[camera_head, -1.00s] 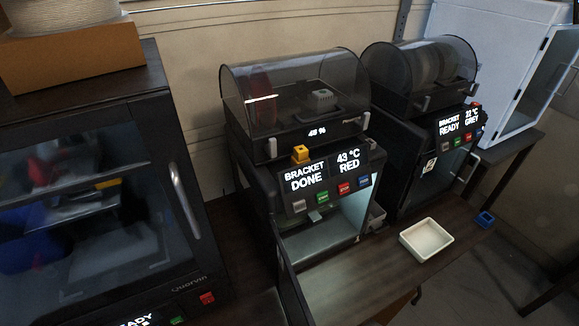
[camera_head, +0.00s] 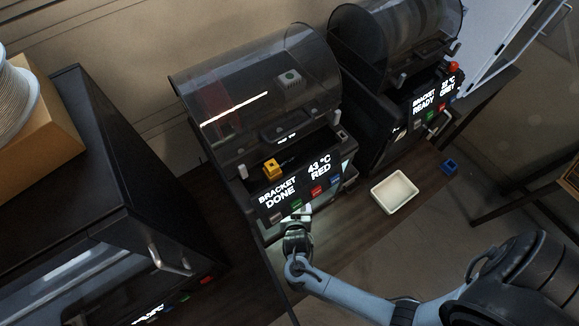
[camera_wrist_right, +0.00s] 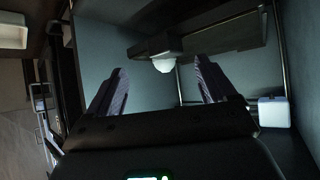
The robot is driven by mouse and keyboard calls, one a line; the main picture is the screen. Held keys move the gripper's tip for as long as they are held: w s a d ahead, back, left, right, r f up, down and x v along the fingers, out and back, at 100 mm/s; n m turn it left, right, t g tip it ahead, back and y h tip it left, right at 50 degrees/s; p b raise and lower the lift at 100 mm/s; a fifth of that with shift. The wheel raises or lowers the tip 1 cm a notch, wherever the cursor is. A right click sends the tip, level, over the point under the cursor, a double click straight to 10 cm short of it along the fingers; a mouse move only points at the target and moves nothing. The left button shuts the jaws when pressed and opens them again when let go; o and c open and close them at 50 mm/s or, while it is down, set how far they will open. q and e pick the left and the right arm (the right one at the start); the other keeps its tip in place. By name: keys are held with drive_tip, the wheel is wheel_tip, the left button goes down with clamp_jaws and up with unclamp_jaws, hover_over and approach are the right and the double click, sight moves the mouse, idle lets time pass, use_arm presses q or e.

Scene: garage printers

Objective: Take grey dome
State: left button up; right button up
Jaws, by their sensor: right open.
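Two smoked, see-through dome covers sit on the printers in the head view: one (camera_head: 225,85) on the nearer printer reading BRACKET DONE, RED, and one (camera_head: 385,35) on the farther printer reading BRACKET READY, GREY. I cannot tell whether either is the grey dome. My right gripper (camera_head: 298,225) is at the nearer printer's front opening, below its buttons. In the right wrist view my gripper (camera_wrist_right: 160,68) is open and empty, its fingers pointing into the pale chamber. A small whitish rounded piece (camera_wrist_right: 163,65) hangs from a dark block beyond the fingertips. My left gripper is not in view.
A white tray (camera_head: 394,206) and a small blue block (camera_head: 449,167) sit on the table to the right. A yellow piece (camera_head: 271,169) rests on the nearer printer. A large dark cabinet (camera_head: 90,180) stands left. A white box (camera_wrist_right: 273,112) shows at the chamber's right.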

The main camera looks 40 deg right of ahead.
drive_tip(key=w+d+b, duration=0.1)
drive_tip(key=w, duration=0.1)
drive_tip(key=w+d+b, duration=0.1)
drive_tip(key=w+d, duration=0.1)
drive_tip(key=w+d+b, duration=0.2)
drive_tip(key=shift+w+d+f, duration=0.1)
drive_tip(key=shift+w+f, duration=0.05)
drive_tip(key=shift+w, duration=0.2)
drive_tip(key=b+x, duration=0.5)
drive_tip(key=shift+w+d+r, duration=0.2)
drive_tip(key=shift+r, duration=0.1)
drive_tip(key=shift+w+d+f+b, duration=0.25)
drive_tip(key=shift+w+d+b, duration=0.15)
drive_tip(key=shift+w+b, duration=0.15)
drive_tip(key=shift+c, duration=0.5)
drive_tip(key=c, duration=1)
drive_tip(key=shift+r, duration=0.15)
